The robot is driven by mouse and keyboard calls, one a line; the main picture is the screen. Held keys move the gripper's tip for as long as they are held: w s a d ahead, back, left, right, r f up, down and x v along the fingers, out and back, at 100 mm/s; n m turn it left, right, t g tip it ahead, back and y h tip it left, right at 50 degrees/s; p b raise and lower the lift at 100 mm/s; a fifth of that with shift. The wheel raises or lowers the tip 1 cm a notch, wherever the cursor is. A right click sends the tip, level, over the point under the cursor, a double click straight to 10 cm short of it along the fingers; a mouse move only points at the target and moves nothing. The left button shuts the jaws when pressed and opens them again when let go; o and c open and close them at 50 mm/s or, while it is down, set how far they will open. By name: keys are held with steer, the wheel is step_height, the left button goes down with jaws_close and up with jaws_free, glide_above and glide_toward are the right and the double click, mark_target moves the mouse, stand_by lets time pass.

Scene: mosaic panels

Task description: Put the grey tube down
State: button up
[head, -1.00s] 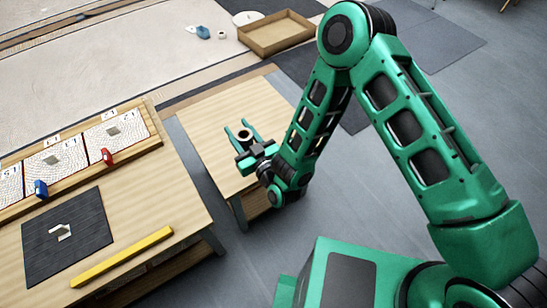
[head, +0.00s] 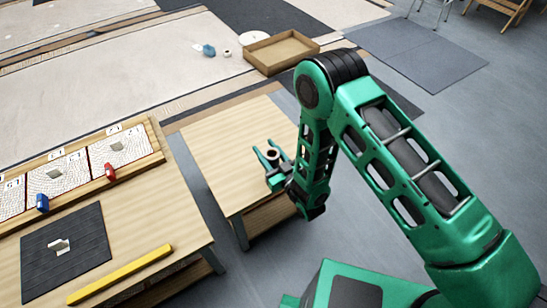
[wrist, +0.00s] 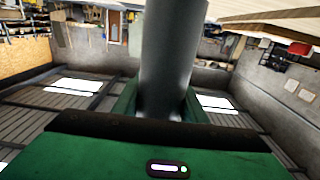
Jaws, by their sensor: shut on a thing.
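The grey tube (wrist: 168,55) rises between the fingers of my gripper in the wrist view. My gripper (head: 268,158) is shut on it. In the head view the tube (head: 273,153) shows as a small round end with a dark hole, close to the fingers. They are over the right part of the small wooden table (head: 215,155). I cannot tell how high the tube is above that table.
A longer wooden table (head: 150,220) at left bears a dark mat (head: 85,225), a yellow bar (head: 120,275) and framed panels (head: 60,178) with a blue clip (head: 42,203) and a red clip (head: 110,172). An empty tray (head: 282,50) lies beyond. The small table's top is otherwise clear.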

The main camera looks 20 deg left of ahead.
steer(key=shift+w+d+f, duration=0.4)
steer(key=shift+w, duration=0.05)
steer(key=shift+f, duration=2)
steer(key=shift+f, duration=0.1)
steer(key=o, duration=1.1)
steer(key=shift+c, duration=0.2)
